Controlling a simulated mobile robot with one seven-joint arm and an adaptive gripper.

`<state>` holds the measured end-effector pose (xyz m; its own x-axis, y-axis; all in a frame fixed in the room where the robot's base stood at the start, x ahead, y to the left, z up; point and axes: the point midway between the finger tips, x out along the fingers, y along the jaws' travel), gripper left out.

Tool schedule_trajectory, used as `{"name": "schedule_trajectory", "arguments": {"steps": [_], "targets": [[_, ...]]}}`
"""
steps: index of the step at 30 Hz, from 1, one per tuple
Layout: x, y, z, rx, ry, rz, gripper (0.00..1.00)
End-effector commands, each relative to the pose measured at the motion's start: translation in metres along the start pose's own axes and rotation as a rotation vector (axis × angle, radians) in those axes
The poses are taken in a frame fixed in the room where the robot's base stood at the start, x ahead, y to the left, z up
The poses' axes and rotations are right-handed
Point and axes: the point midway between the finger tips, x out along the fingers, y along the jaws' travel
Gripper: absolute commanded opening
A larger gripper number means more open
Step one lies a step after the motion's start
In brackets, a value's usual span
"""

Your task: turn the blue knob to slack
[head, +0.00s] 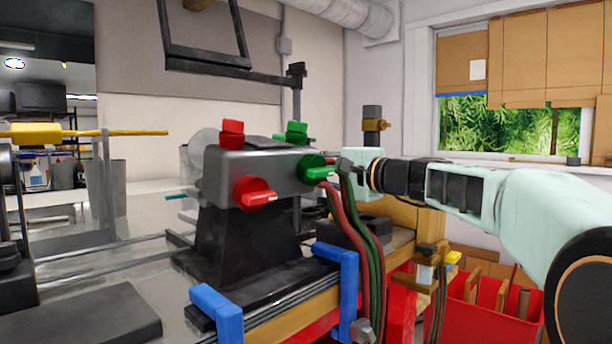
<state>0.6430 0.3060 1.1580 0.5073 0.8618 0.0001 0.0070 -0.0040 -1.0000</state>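No plain blue knob shows. The blue parts are two angled pieces at the front of the bench: a left one (217,311) and a right one (346,283), which hangs over the wooden edge. Which of them, if either, is the task's knob I cannot tell. A grey head box (262,174) on a black base carries a red knob (255,193) and a green knob (315,168) on its front. My gripper (343,166) comes in from the right, close beside the green knob. Contact is unclear, and its fingers are too small and hidden to read.
Red and green hoses (358,228) hang below my gripper, over the bench edge. A red bin (495,306) stands under my arm at lower right. A yellow handle (36,133) is at left.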

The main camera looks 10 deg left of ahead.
Motion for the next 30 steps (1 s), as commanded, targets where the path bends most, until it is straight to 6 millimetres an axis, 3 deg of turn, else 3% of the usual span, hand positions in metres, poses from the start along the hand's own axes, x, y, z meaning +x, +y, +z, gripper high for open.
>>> {"name": "schedule_trajectory", "arguments": {"steps": [12,13,17,26,30], "targets": [[0.0,0.0,-0.001,-0.01,0.001,0.001,0.0],[0.0,0.0,-0.001,-0.009,0.001,0.001,0.24],[0.0,0.0,0.0,-0.009,0.001,0.001,0.39],[-0.001,0.0,0.0,-0.008,0.0,0.0,0.41],[-0.012,-0.001,-0.001,-0.008,0.002,0.0,0.41]]}}
